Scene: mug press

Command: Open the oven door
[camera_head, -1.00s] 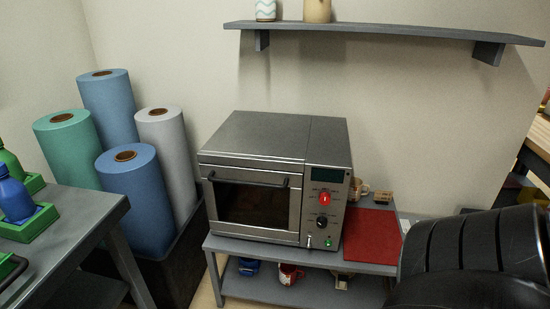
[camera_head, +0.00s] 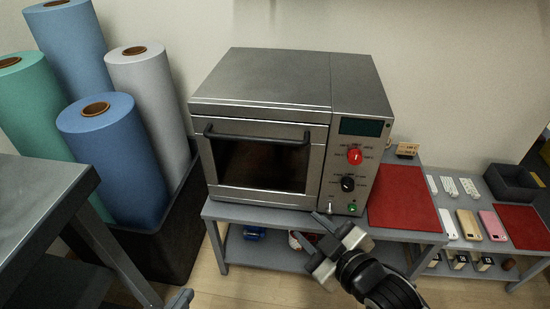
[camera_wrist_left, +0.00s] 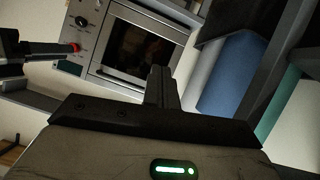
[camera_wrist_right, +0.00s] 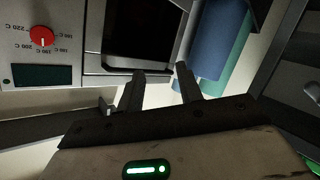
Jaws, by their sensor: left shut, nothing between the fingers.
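The grey metal oven (camera_head: 290,75) stands on a low grey table, with its door (camera_head: 255,165) closed. A dark bar handle (camera_head: 258,138) runs across the top of the door. My right gripper (camera_head: 312,232) is open and empty in front of the oven's lower right, apart from the handle. Its two spread fingers show in the right wrist view (camera_wrist_right: 160,85), with the oven front beyond. My left gripper (camera_head: 182,298) barely shows at the bottom edge of the head view. In the left wrist view its fingers (camera_wrist_left: 160,85) are together and empty, apart from the oven door.
Tall paper rolls (camera_head: 115,150) stand in a dark bin left of the oven. A grey table (camera_head: 40,205) is at the left edge. A red mat (camera_head: 403,197) lies right of the oven. A red knob (camera_head: 355,156) and a black knob are on the oven panel.

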